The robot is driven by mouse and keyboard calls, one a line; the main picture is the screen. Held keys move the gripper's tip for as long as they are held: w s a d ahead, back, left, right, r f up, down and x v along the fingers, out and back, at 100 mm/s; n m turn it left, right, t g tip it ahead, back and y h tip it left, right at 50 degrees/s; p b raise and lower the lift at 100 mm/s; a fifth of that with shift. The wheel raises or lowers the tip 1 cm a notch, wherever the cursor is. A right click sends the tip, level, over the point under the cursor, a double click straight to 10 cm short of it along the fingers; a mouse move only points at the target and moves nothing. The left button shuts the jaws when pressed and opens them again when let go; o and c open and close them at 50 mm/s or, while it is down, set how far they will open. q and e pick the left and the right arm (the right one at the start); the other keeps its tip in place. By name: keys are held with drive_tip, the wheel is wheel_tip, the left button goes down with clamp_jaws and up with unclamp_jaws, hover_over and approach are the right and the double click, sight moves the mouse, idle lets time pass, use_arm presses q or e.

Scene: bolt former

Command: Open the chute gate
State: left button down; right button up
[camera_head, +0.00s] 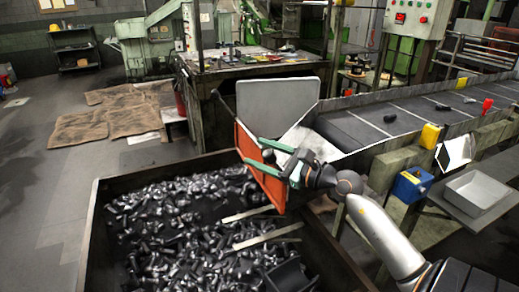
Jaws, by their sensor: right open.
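The chute gate appears to be the orange panel (270,187) at the lower end of the conveyor chute (318,143), above the bin's right side. A thin dark rod (228,110) with a knob at its top slants up and left from the panel. My right gripper (252,151) has green fingers, spread apart and pointing left in front of the panel. Whether a finger touches the panel or rod I cannot tell. The gripper and wrist hide part of the panel. My left gripper is not in view.
A large bin (92,225) full of dark bolts fills the lower left. The conveyor (385,122) runs to the right with a few dark parts on it. A blue box (412,185) and grey tray (476,190) sit at right. A workbench (250,72) stands behind.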

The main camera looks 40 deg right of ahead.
drive_tip(key=shift+w+a, duration=0.1)
drive_tip(key=shift+w, duration=0.25)
clamp_jaws()
idle(0.4)
idle(0.9)
